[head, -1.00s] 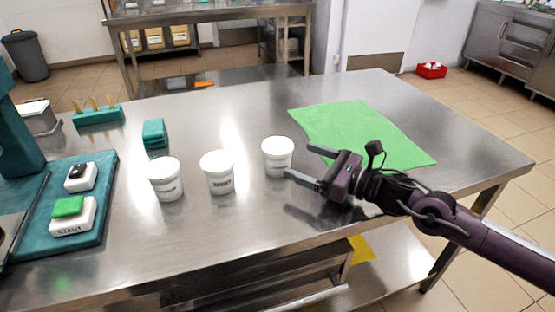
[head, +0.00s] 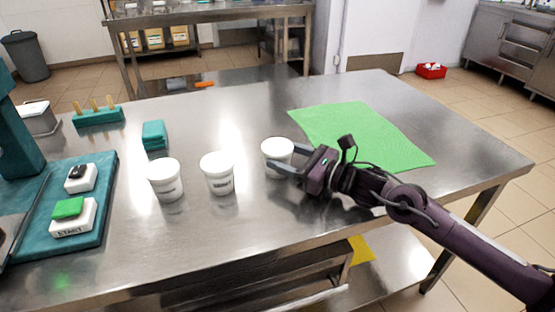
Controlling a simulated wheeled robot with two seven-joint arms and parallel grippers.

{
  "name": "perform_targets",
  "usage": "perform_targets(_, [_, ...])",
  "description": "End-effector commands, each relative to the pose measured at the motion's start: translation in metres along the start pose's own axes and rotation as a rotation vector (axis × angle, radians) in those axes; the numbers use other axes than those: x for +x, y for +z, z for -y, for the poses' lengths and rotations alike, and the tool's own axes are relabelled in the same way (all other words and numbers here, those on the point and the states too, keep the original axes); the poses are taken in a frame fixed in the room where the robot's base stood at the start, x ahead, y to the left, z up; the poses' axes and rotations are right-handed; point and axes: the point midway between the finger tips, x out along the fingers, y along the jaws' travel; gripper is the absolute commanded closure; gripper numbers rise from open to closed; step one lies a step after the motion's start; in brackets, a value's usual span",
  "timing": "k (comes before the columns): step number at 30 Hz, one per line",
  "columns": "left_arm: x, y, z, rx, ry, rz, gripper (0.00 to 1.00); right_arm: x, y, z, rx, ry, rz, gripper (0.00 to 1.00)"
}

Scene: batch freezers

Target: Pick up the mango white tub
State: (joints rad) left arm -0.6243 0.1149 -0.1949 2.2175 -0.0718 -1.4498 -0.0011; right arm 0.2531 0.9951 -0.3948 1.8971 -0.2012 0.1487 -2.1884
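Three white tubs stand upright in a row on the steel table: a left tub (head: 165,179), a middle tub (head: 218,173) and a right tub (head: 276,157). Dark labels show on the left and middle tubs, but I cannot read which is mango. My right gripper (head: 284,159) is open at the right tub, with its fingers reaching along either side of it. The near finger hides part of that tub's front. I cannot tell whether the fingers touch it. My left gripper is not in view.
A green mat (head: 375,135) lies behind and right of my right gripper. A teal block (head: 154,135), a teal stick holder (head: 97,116) and a teal base with a START button (head: 72,216) are at the left. The table's middle back is clear.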

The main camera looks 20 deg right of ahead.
Motion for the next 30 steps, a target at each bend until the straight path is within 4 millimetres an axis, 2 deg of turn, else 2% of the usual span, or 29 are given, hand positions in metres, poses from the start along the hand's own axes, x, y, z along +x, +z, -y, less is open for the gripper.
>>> perform_targets(2, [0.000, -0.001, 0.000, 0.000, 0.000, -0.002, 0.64, 0.000, 0.000, 0.000, 0.000, 0.000, 0.000, 0.52])
perform_targets(13, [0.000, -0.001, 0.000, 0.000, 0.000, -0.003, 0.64, 0.000, 0.000, 0.000, 0.000, 0.000, 0.000, 1.00])
perform_targets(23, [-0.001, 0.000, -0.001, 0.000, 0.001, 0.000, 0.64, 0.000, 0.005, 0.001, -0.002, 0.000, 0.003, 1.00])
perform_targets(26, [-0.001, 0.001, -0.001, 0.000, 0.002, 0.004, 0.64, 0.000, 0.013, 0.001, -0.004, 0.001, 0.004, 1.00])
perform_targets(30, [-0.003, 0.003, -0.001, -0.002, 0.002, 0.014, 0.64, 0.000, 0.034, 0.002, -0.005, 0.000, 0.004, 1.00])
